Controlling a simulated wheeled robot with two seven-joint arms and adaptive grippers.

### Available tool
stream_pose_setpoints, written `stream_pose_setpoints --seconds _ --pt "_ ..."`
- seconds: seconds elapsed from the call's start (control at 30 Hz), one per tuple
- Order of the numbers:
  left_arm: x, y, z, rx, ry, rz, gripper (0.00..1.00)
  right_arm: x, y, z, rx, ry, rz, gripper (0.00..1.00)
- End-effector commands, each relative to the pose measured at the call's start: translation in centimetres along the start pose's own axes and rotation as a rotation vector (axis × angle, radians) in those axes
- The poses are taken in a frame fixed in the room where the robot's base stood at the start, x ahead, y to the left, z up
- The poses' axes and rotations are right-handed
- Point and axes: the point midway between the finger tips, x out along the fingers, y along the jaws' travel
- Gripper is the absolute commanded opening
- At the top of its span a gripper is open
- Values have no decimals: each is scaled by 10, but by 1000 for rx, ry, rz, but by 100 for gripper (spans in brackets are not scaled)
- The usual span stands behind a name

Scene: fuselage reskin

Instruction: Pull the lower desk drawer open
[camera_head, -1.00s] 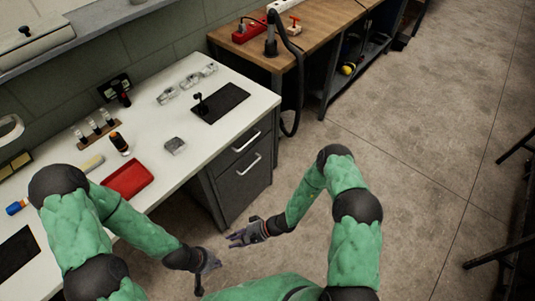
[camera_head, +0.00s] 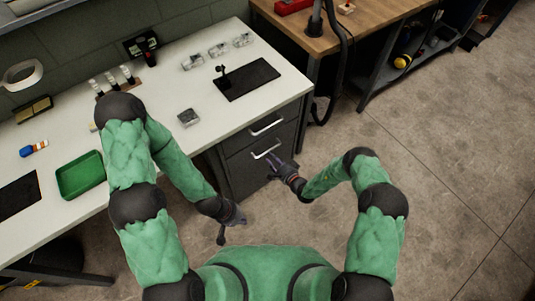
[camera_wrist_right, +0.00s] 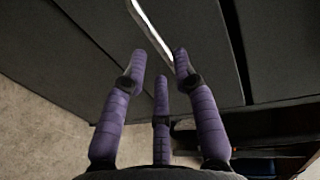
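The desk's dark grey drawer unit has two drawers with light metal handles, and both look shut. The lower drawer (camera_head: 248,174) has its handle (camera_head: 266,150) just above and beyond my right gripper (camera_head: 273,163). In the right wrist view, a pale handle bar (camera_wrist_right: 151,30) crosses the dark front just past the fingertips. The right gripper's purple fingers (camera_wrist_right: 160,65) are spread and empty, with the bar not between them. My left gripper (camera_head: 226,232) hangs low in front of the desk, away from the drawers. Its finger state is unclear.
The white desktop (camera_head: 215,135) carries a green tray (camera_head: 80,176), a small grey box (camera_head: 188,117) and a black mat (camera_head: 247,80). A wooden bench (camera_head: 370,22) with a hanging black hose (camera_head: 337,75) stands at the back right. The floor (camera_head: 440,190) at right is clear.

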Motion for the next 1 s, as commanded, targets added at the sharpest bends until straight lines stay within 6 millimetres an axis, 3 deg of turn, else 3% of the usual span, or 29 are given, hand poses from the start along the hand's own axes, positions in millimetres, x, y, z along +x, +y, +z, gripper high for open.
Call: stream_pose_setpoints --seconds 0.1,0.3,0.7,0.73,0.83,1.0 --pt "10 -4 0 0 0 0 0 21 3 1 -2 -3 0 29" --pt "18 -6 -1 0 0 0 0 43 1 0 -2 -2 0 29" --pt "19 -6 -1 0 0 0 0 50 0 0 1 -1 1 29" --pt "19 -6 -1 0 0 0 0 50 0 0 1 -1 1 26" --pt "19 -6 -1 0 0 0 0 50 0 0 1 -1 1 0" --pt "19 -7 -1 0 0 0 0 50 0 0 1 -1 1 0"
